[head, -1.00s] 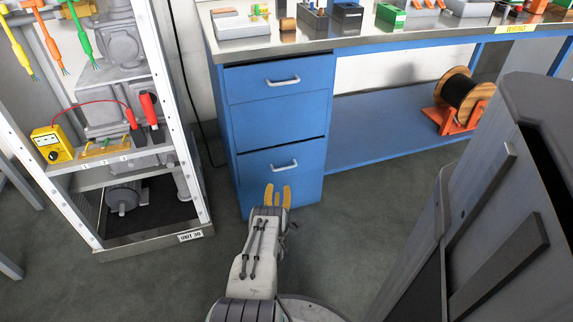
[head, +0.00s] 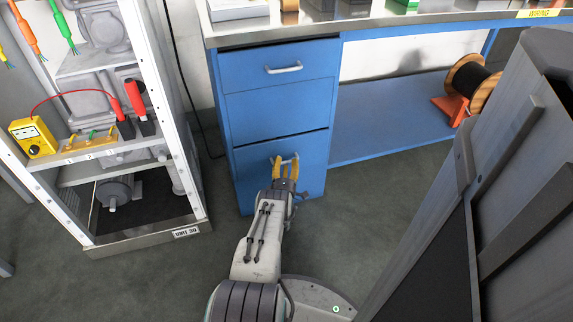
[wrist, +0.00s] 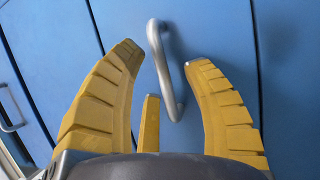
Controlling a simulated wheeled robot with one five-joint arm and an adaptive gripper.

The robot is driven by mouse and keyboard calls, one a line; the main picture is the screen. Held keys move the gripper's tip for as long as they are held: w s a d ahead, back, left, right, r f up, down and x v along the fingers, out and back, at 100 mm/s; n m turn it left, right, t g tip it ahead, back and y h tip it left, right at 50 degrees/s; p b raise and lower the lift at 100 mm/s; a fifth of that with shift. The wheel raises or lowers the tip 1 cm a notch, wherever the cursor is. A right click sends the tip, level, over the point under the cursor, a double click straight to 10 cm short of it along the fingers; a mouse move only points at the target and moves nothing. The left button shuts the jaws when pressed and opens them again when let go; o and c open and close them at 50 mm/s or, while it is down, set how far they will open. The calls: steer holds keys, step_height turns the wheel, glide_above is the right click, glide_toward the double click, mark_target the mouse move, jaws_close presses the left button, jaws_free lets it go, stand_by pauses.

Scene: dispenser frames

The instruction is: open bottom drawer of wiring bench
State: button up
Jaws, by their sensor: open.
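The blue wiring bench has a drawer stack, and its bottom drawer (head: 253,193) is shut. The drawer's silver bar handle (head: 287,160) shows just beyond my fingertips. My gripper (head: 286,166) is open and holds nothing. In the wrist view my gripper (wrist: 165,60) has its fingers on both sides of the handle, and I cannot tell whether they touch it. Part of the drawer's lower front is hidden behind my arm.
An upper drawer with its own handle (head: 283,69) is shut. A rack (head: 130,240) with a yellow meter (head: 33,137) stands at left. A grey cabinet (head: 500,200) stands close at right. A cable spool (head: 472,84) sits on the bench's lower shelf.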

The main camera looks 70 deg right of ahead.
steer(key=shift+w+d+r, duration=0.15)
steer(key=shift+d, duration=0.4)
steer(key=shift+o, duration=0.3)
jaws_close()
